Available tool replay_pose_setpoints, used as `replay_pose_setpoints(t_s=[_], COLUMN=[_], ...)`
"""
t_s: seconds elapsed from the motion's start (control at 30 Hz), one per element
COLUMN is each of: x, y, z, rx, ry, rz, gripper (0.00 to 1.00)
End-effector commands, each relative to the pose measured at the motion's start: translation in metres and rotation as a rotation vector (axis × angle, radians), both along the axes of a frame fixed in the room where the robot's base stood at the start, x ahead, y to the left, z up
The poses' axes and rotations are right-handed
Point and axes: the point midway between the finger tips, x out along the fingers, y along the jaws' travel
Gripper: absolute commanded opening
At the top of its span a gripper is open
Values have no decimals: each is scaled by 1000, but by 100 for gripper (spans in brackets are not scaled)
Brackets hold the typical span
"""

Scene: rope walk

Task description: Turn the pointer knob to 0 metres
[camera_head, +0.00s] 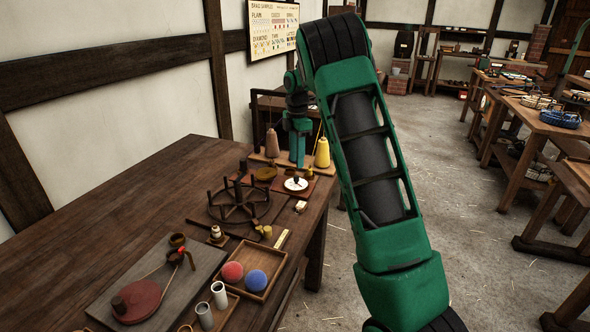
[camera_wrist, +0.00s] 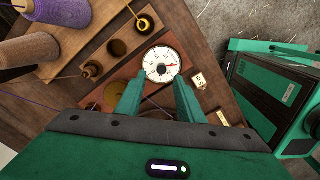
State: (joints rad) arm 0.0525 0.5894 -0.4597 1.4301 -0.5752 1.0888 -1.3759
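The dial (camera_head: 296,184) is a white round face on a reddish-brown board on the bench. In the wrist view the dial (camera_wrist: 155,58) has dark marks around its rim. The pointer knob (camera_wrist: 162,69) sits at its middle, with a red mark toward the right side; the figures are too small to read. My gripper (camera_head: 298,162) hangs over the far end of the bench by the dial.
A brown cone (camera_head: 272,144) and a yellow cone (camera_head: 322,153) of yarn stand just behind the dial. A dark pegged wheel (camera_head: 238,204) lies to its left. A small pale tag (camera_wrist: 198,80) is right of the dial. The bench's left part is clear.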

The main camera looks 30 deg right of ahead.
Motion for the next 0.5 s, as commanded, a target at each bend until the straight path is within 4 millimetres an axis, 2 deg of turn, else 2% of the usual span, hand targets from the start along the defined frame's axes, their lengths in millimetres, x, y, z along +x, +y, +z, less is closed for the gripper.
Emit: replay_pose_setpoints(t_s=[0.03,0.2,0.5], x=[1,2,1], y=[-1,-1,-1], z=[10,33,44], rx=[-1,0,-1], ry=[-5,-3,-2], rz=[0,0,-1], gripper=[35,35,35])
